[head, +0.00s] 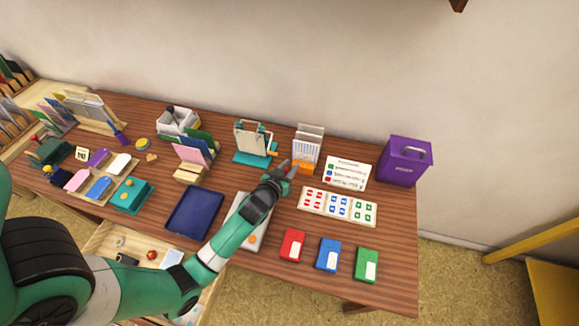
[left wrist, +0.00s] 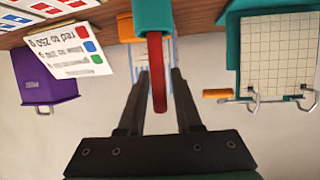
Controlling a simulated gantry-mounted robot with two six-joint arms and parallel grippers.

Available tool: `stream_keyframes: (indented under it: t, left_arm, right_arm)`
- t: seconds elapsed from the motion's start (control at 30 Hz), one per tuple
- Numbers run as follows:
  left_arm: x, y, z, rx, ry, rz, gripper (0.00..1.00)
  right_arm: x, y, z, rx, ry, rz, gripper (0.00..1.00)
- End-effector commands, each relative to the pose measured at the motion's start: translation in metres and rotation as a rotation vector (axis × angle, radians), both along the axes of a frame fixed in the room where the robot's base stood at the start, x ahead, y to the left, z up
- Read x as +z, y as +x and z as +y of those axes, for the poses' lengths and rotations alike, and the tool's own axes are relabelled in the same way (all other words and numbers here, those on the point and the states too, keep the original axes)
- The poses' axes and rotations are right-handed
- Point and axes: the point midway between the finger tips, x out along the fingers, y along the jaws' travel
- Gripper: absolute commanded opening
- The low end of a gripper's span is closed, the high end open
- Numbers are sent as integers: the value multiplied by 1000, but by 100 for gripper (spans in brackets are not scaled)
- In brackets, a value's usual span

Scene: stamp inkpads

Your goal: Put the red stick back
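In the left wrist view a long red stick (left wrist: 159,78) hangs from a teal rounded part (left wrist: 153,14). It lies between the two dark fingers of my left gripper (left wrist: 158,75), with a narrow gap showing on each side, so the fingers look open around it. In the head view my left gripper (head: 284,173) is over the table, beside an orange holder (head: 303,168) and just in front of the teal stand (head: 252,158). The red stick cannot be made out in the head view. My right gripper is not in view.
A white card (head: 346,173) and purple box (head: 405,160) stand to the right. A stamped sheet (head: 338,204) and red (head: 292,245), blue (head: 328,254) and green (head: 366,265) pads lie nearer the front. A dark blue tray (head: 193,211) is left of my arm.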

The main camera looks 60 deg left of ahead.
Motion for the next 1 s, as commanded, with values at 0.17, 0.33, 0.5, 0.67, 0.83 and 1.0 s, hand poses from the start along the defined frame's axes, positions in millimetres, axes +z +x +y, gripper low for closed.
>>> stream_keyframes:
  t: [0.17,0.33,0.5,0.67,0.83,1.0]
  left_arm:
    - [0,0,0,0,0,0,45]
    - [2,0,0,0,0,0,45]
    - [11,-11,-10,-2,-2,1,45]
    - [27,-38,-33,-4,-1,3,45]
    - [40,-67,-57,-4,-1,2,45]
    - [47,-82,-70,-2,-1,0,45]
  right_arm:
    - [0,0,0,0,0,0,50]
    - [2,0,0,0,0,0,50]
    - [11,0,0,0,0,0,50]
    - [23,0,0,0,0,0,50]
    - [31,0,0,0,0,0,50]
    - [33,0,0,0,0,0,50]
